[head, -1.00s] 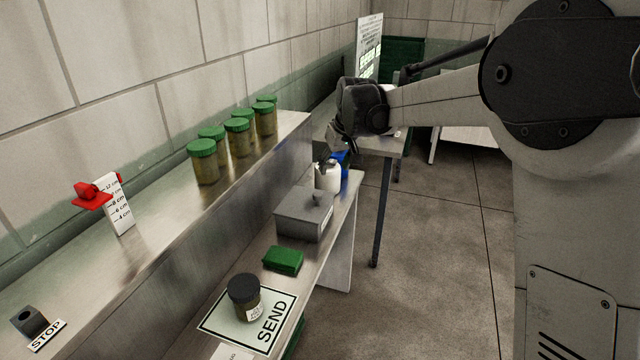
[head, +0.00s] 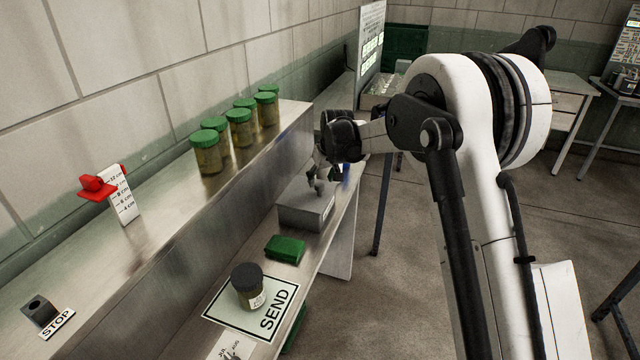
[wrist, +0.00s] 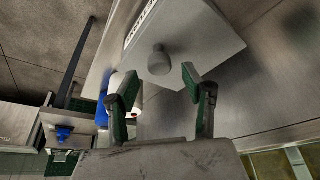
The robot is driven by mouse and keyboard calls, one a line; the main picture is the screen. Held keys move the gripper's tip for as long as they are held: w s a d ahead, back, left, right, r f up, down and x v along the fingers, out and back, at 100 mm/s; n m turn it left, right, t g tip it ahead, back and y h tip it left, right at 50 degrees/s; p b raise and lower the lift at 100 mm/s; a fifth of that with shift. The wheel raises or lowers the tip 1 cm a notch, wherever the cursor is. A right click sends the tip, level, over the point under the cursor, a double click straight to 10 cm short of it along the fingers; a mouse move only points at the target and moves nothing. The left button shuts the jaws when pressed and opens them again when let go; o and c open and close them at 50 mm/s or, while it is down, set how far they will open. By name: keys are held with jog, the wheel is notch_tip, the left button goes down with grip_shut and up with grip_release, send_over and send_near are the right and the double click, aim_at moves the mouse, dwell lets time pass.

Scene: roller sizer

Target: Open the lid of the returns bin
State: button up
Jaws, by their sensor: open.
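A grey metal box with a lid, which looks like the returns bin (head: 303,215), stands on the lower shelf, its lid closed. A round grey knob (wrist: 159,61) sticks up from the lid (wrist: 190,35) in the wrist view. My gripper (head: 320,178) is over the bin in the head view and hides part of the lid. In the wrist view, my gripper (wrist: 160,84) is open, with green-padded fingers spread apart. The knob is just beyond the fingertips, roughly centred between them, and nothing is held.
A green block (head: 285,248) and a dark-lidded jar (head: 247,286) on the SEND mat (head: 270,312) are in front of the bin. Several green-lidded jars (head: 239,128) line the upper ledge. A white bottle (wrist: 124,85) and a blue item (wrist: 103,98) are close beside the gripper.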

aim_at(320, 184)
jog(key=shift+x, duration=1.6)
jog(key=shift+c, duration=0.5)
grip_shut()
